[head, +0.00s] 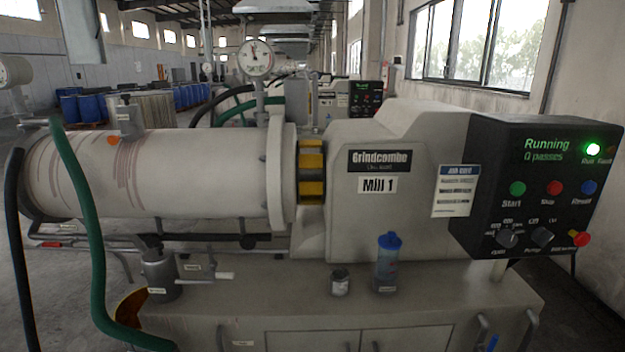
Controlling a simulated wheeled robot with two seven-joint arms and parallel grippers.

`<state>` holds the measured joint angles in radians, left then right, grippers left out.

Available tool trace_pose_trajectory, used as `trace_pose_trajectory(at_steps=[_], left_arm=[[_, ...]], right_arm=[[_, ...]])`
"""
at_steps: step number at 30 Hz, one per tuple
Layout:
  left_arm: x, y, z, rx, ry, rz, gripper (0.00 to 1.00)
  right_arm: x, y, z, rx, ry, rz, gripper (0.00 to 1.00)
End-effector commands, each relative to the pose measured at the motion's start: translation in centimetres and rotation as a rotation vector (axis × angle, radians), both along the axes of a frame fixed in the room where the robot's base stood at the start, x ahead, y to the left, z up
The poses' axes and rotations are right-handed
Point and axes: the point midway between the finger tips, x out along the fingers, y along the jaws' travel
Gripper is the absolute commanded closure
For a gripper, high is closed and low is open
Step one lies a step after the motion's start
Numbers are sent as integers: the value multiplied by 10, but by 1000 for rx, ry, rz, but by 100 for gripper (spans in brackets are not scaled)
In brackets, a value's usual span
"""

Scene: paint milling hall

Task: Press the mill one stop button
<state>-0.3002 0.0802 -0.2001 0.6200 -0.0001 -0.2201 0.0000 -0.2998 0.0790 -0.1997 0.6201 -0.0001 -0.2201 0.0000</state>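Mill 1 (228,170) is a pale horizontal drum machine with a "Mill 1" plate (377,185) on its housing. Its black control panel (490,160) is at the right. The panel display (546,150) reads "Running, 0 passes", and the green run lamp (593,149) is lit. The red stop button (554,188) sits between the green start button (517,188) and the blue reset button (588,187). A larger red mushroom button (580,239) is at the panel's lower right corner. Neither of my grippers is in view.
A blue-capped bottle (387,265) and a small can (339,283) stand on the base cabinet below the housing. Knobs (507,238) sit under the buttons. A green hose (88,220) hangs at the left. A similar panel (366,98) is farther back.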

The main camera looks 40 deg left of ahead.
Motion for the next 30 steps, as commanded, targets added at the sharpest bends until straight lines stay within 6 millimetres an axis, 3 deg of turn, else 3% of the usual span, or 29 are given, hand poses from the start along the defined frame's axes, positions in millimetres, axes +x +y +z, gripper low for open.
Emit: trace_pose_trajectory(at_steps=[1,6,30], left_arm=[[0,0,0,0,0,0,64],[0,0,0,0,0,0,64],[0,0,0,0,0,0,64]], right_arm=[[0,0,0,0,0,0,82],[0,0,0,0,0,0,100],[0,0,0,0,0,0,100]])
